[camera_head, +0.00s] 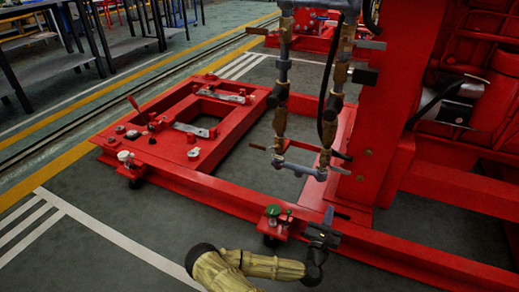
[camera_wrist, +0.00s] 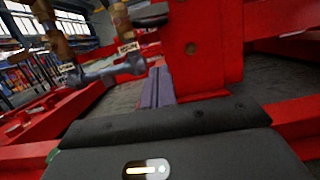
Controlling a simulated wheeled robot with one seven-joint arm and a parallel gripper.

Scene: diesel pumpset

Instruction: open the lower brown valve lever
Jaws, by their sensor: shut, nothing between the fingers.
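Two vertical pipes with brass-brown valves hang in front of the red upright in the head view. The lower left valve (camera_head: 279,146) has a short lever (camera_head: 258,147) pointing left. The lower right valve (camera_head: 325,157) has a thin handle beside it to the right. In the wrist view brass fittings (camera_wrist: 122,22) and a grey bottom pipe (camera_wrist: 98,73) show at the upper left. My gripper (camera_head: 328,214) is below the pipes, apart from them, its fingers (camera_wrist: 154,88) together and empty, pointing towards the red upright.
A red base frame (camera_head: 235,198) runs below the pipes, close to my gripper. A green-topped knob (camera_head: 273,211) stands on it left of my gripper. The red upright (camera_head: 375,110) and engine block the right. Open floor (camera_head: 120,215) lies at left front.

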